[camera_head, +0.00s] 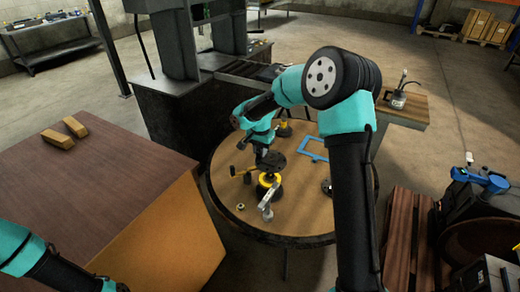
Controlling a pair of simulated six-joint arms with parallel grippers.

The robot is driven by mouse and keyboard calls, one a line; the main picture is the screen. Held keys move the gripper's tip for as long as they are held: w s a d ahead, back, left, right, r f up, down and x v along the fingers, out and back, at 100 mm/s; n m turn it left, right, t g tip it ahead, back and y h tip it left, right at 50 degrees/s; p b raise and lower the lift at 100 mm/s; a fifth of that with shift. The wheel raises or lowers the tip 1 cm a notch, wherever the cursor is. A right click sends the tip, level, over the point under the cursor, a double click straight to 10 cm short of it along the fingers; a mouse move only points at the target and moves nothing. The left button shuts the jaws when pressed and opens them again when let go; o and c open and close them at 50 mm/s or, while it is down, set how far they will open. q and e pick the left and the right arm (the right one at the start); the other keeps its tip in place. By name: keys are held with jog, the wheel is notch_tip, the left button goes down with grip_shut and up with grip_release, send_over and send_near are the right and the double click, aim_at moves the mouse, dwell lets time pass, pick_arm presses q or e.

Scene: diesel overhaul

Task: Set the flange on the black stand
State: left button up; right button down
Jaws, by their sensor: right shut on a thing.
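My right arm reaches down over the round wooden table, and its gripper (262,150) is shut on a dark, flat, round piece, which looks like the flange (274,162). The flange is above the table's middle. Just below it in the picture is a black round piece with a yellow part (268,184); I cannot tell whether this is the black stand or whether the flange touches it. Another black and yellow piece (284,130) stands farther back.
The round table (228,160) also holds a blue frame (314,150), a small hammer-like tool (242,171), a grey metal part (266,208) and a small nut (240,206). A brown bench (100,180) with two wooden blocks is on the left. A dark machine stands behind.

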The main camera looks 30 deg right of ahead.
jog(key=shift+f, duration=3.15)
jog(key=shift+f, duration=1.35)
jog(key=c, duration=0.8)
grip_release()
jog(key=shift+o, duration=1.2)
jog(key=shift+r, duration=4.5)
